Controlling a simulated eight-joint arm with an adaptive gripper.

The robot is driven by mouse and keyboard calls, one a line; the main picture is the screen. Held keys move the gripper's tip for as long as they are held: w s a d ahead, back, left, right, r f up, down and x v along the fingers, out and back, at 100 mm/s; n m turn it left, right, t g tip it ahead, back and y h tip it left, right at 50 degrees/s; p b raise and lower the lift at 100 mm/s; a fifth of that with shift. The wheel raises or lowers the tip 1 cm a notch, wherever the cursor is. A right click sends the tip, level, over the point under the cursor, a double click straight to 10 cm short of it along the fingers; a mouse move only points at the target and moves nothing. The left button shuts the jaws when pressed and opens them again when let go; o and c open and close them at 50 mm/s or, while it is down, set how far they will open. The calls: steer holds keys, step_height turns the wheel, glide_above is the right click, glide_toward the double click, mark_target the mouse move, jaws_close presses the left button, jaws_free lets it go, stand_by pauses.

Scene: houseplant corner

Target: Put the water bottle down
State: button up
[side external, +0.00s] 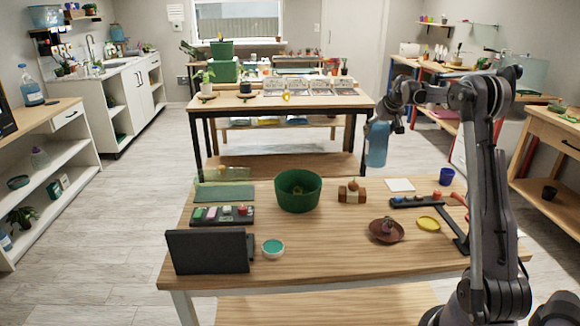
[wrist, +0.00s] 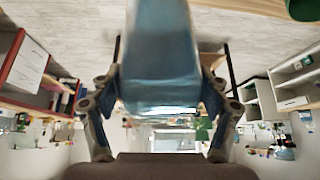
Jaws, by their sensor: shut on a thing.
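The water bottle (side external: 377,145) is translucent blue and hangs upright below my gripper (side external: 383,122) in the side external view, held above the far right part of the wooden table (side external: 330,258). My gripper is shut on the bottle. In the wrist view the bottle (wrist: 162,60) fills the upper middle, between the two fingers of my gripper (wrist: 160,105). The bottle looks clear of the table top, and its top is partly hidden by the gripper.
A green pot (side external: 298,190) stands mid-table, with a wooden roll (side external: 351,192) and white card (side external: 400,185) to its right. A blue cup (side external: 446,176), brown saucer (side external: 386,230) and yellow dish (side external: 428,223) are at right. A dark panel (side external: 208,251) stands front left. The front middle is clear.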

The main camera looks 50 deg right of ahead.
steer(key=s+a+n+t+y, duration=0.1)
steer(key=s+a+n+y, duration=0.15)
steer(key=a, duration=1.25)
steer(key=s+a+n+t+y, duration=0.1)
steer(key=a+n, duration=0.2)
steer(key=a, duration=1.2)
steer(key=w+a+f, duration=0.8)
steer(key=f, duration=0.2)
steer(key=shift+w+a+f, duration=0.2)
steer(key=shift+w+f, duration=0.1)
steer(key=o, duration=1.8)
steer(key=shift+f, duration=0.15)
